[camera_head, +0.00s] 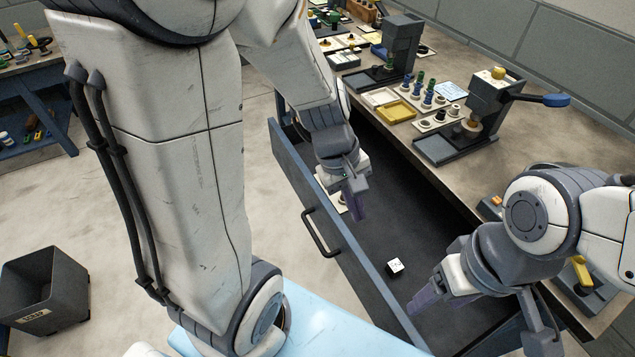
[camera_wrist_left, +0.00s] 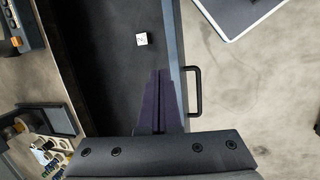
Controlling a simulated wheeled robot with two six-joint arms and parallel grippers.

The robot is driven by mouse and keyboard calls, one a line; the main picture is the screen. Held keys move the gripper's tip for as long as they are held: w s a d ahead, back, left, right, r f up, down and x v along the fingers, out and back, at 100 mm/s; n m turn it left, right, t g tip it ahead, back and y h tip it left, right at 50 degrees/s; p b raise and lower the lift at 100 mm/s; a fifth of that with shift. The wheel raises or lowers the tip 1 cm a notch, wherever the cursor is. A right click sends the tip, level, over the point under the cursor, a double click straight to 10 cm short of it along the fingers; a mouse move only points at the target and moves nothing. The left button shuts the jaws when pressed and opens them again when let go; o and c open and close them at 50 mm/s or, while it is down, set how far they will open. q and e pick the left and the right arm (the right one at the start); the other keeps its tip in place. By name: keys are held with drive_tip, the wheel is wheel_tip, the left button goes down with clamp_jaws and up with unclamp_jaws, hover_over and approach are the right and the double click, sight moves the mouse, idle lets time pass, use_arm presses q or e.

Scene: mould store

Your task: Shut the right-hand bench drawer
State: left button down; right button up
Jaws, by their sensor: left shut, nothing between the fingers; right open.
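The bench drawer (camera_head: 287,172) stands pulled out from under the bench, with a blue-grey front and a dark handle (camera_head: 320,234) on its outer face. Its dark floor is visible, with a small white cube (camera_head: 394,265) on it. My left gripper (camera_head: 356,206) is shut and empty above the drawer, just inside the front panel. In the left wrist view, the shut fingers (camera_wrist_left: 160,92) lie beside the drawer front, with the handle (camera_wrist_left: 194,91) on its other side. My right gripper (camera_head: 432,297) is open and empty over the drawer's near end.
The bench top (camera_head: 450,75) above holds dark press-like stands, a yellow tray (camera_head: 397,111) and several small pegs. A dark bin (camera_head: 45,287) stands on the floor at left. Another blue bench (camera_head: 45,100) is at far left. Floor before the drawer is partly clear.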

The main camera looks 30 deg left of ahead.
use_arm(q)
drive_tip(key=w+a+f+n+t+b, duration=0.1)
drive_tip(key=a+f+n, duration=0.2)
drive_tip(key=a+n, duration=0.35)
drive_tip(key=a+f+n+t+y, duration=0.1)
drive_tip(key=a+f+n, duration=0.3)
drive_tip(key=a+n, duration=0.3)
drive_tip(key=w+a+f+n+t+b, duration=0.1)
drive_tip(key=a+f+n, duration=0.2)
drive_tip(key=a+n, duration=0.4)
use_arm(e)
wheel_tip(320, 180, down, 7)
drive_tip(key=b, duration=0.5)
use_arm(q)
drive_tip(key=w+d+f+m+p, duration=0.1)
drive_tip(key=w+d+f, duration=0.2)
drive_tip(key=w+f, duration=0.3)
drive_tip(key=shift+f, duration=1.2)
use_arm(e)
drive_tip(key=shift+r, duration=0.7)
use_arm(q)
drive_tip(key=shift+m, duration=0.25)
drive_tip(key=shift+w+p, duration=0.15)
drive_tip(key=shift+p, duration=0.15)
